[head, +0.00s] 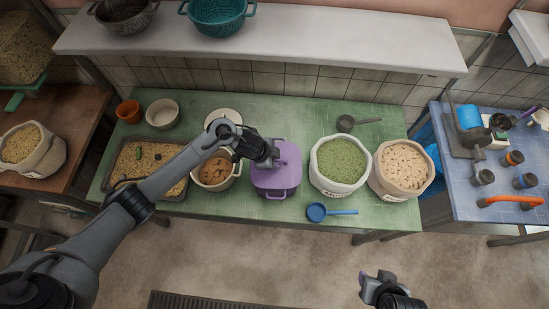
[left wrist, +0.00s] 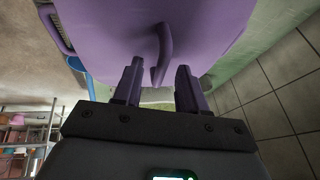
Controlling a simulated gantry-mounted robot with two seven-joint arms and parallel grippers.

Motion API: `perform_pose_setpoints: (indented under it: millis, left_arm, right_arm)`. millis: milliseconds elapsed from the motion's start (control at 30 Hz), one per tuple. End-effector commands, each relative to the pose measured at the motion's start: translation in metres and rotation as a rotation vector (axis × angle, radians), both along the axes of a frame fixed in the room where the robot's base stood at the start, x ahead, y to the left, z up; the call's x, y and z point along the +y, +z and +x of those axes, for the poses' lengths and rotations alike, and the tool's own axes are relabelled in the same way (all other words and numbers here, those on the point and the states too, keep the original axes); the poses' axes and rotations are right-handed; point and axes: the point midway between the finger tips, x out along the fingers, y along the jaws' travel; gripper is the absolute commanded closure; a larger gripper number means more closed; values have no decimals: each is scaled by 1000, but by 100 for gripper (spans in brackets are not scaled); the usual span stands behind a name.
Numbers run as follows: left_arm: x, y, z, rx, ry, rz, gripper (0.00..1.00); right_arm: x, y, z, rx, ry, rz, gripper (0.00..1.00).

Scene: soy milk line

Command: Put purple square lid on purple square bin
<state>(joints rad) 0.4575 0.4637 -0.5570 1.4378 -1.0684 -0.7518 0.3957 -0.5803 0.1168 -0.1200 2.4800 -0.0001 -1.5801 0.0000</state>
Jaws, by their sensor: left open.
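The purple square bin (head: 275,191) stands on the green table, in the middle of the head view. The purple square lid (head: 288,164) lies over its top; I cannot tell whether it sits flush. My left gripper (head: 272,159) is over the lid and hides part of it. In the left wrist view the lid's upright handle (left wrist: 163,52) stands between the tips of the left gripper (left wrist: 158,82), whose fingers are apart with gaps beside the handle. My right gripper (head: 377,284) is away from the table, low in the head view; its jaw gap is unclear.
A pot of brown food (head: 214,172) stands close left of the bin, partly under my left arm. A sack of green grain (head: 342,161) stands close right. A blue ladle (head: 317,212) lies near the table's front edge. A shelf (head: 300,48) runs above the back.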

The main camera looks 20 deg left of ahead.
Motion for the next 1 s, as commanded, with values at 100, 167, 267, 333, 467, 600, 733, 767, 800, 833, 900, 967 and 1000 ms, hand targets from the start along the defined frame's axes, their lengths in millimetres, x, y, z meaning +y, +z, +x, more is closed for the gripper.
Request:
perform_pose_setpoints:
  millis: [100, 167, 267, 333, 467, 600, 733, 767, 800, 833, 900, 967, 1000]
  left_arm:
    - [3, 10, -2, -2, 1, 1, 59]
    - [6, 18, -4, -3, 0, 0, 59]
    - [10, 33, -10, -3, 0, 0, 59]
    - [14, 45, -14, -3, -1, 1, 59]
    - [20, 65, -21, -3, -1, 1, 59]
    - [26, 82, -27, -3, -1, 0, 59]
    - [29, 92, -31, -2, 0, 1, 59]
    - [29, 93, -31, -2, 1, 1, 59]
    - [30, 94, -32, -1, 2, 0, 59]
    - [30, 95, -32, -1, 2, 0, 59]
    - [30, 96, -33, -1, 1, 0, 59]
    - [30, 96, -33, -1, 1, 0, 59]
    - [30, 96, -33, -1, 1, 0, 59]
  right_arm:
    - [0, 3, 0, 0, -2, 2, 57]
    - [0, 5, 0, 0, -2, 2, 57]
    - [0, 9, 0, 0, -2, 2, 57]
    - [0, 12, 0, 0, -2, 2, 57]
    - [0, 16, 0, 0, -1, 1, 57]
    - [0, 19, 0, 0, 1, -1, 57]
    - [-1, 21, 0, 0, 4, -5, 57]
    - [-1, 21, 0, 0, 4, -7, 57]
    - [-2, 21, 0, 0, 5, -7, 57]
    - [-2, 21, 0, 0, 5, -8, 57]
    - [-2, 21, 0, 0, 5, -8, 57]
    - [-2, 21, 0, 0, 5, -8, 57]
    - [-2, 21, 0, 0, 5, -8, 57]
